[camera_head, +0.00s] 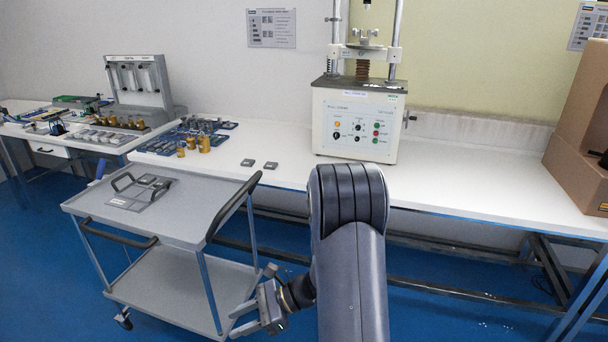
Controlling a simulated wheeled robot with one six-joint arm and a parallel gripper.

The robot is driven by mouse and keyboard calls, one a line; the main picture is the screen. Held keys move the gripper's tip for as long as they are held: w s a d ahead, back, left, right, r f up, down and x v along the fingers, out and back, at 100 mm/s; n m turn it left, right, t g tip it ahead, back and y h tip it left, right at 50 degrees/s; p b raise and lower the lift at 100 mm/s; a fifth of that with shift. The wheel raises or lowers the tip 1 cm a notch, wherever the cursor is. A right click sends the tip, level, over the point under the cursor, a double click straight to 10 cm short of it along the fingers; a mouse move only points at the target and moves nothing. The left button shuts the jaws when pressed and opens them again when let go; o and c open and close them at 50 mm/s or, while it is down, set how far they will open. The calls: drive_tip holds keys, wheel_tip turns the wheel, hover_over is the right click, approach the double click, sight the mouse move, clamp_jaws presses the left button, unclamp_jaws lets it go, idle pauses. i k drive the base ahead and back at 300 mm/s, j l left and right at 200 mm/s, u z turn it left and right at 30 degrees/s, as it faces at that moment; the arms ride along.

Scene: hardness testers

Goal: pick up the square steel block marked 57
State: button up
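Two small dark grey square blocks lie flat on the white bench, a left one (248,162) and a right one (271,165), a short gap apart. No number is legible on any block, so I cannot tell which is marked 57. My gripper (238,319) hangs low beside the cart's right side, below the bench top and well away from the blocks. Its two fingers point left with a gap between them, and nothing shows between them.
A grey two-shelf cart (190,215) stands before the bench (470,185), its right handle between my gripper and the upper shelf. A testing machine (357,120) stands behind my arm. Brass weights (204,143) stand left of the blocks; a cardboard box (582,135) is far right.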

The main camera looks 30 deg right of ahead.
sight(269, 165)
drive_tip(key=i+l+z, duration=0.25)
drive_tip(key=i+z, duration=0.2)
drive_tip(key=i, duration=0.15)
drive_tip(key=i+z, duration=0.4)
drive_tip(key=i, duration=0.85)
drive_tip(key=i+j+z, duration=0.1)
drive_tip(key=i, duration=0.55)
